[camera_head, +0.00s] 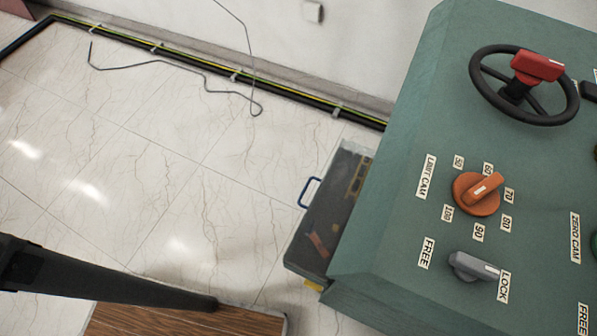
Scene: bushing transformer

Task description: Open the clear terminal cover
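A see-through box-like cover (318,232) sits low against the left side of the green cabinet (390,240). It looks like the clear terminal cover. A blue handle (309,191) sticks out from its left face. Brown and orange parts show dimly behind the clear surface. The cabinet hides the cover's right side, and I cannot tell whether the cover is shut. A small yellow piece (314,286) shows at its lower corner. My gripper is not in this view.
The cabinet top carries a black handwheel (482,85) with a red block, an orange dial (477,194) and a grey lever (474,266). A dark bar (110,283) crosses the lower left. Tiled floor (190,190) left of the cover is mostly clear; a thin cable (155,67) lies farther back.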

